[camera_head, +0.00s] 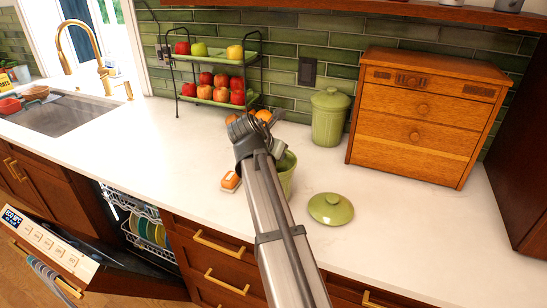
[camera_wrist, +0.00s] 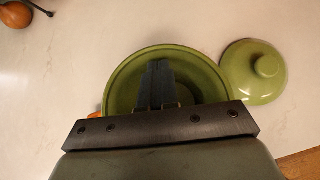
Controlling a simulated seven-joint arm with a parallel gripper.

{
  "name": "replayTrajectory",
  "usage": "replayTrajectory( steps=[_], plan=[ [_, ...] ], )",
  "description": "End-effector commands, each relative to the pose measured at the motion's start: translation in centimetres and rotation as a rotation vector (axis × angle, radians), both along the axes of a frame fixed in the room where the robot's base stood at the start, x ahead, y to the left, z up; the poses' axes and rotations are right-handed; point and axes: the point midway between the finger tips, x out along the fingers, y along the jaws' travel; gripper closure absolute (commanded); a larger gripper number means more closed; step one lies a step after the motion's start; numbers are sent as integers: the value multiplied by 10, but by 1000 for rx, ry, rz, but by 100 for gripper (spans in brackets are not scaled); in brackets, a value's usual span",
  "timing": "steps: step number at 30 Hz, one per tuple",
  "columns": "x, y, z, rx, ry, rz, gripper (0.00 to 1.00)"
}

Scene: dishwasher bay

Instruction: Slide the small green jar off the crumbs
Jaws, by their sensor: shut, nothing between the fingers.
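The small green jar (camera_head: 287,176) stands open on the white counter, partly hidden behind my arm. In the wrist view the jar (camera_wrist: 208,75) is seen from above with its round rim. My gripper (camera_wrist: 157,72) is shut, with nothing between the fingers. Its fingers appear over or inside the jar's mouth; how deep they reach and whether they touch the wall, I cannot tell. In the head view my gripper (camera_head: 280,150) is at the jar's top. A green lid (camera_head: 331,208) lies on the counter to the right. I see no crumbs.
A small orange-and-white item (camera_head: 230,181) lies left of the jar. Behind stand a taller lidded green canister (camera_head: 329,118), a wooden drawer box (camera_head: 425,115) and a fruit rack (camera_head: 213,103). Bare counter (camera_head: 400,225) lies to the right. The dishwasher (camera_head: 130,262) is open below.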

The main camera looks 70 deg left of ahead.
Motion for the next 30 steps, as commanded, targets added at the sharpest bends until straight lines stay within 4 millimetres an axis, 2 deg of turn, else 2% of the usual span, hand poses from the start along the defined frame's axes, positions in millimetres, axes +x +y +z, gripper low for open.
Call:
replayTrajectory(
  steps=[11,14,24,30],
  plan=[
    [2,1,0,0,0,0,100],
    [10,8,1,1,-1,-1,100],
    [85,67,1,-1,0,-2,100],
    [110,83,0,1,0,-1,100]
  ],
)
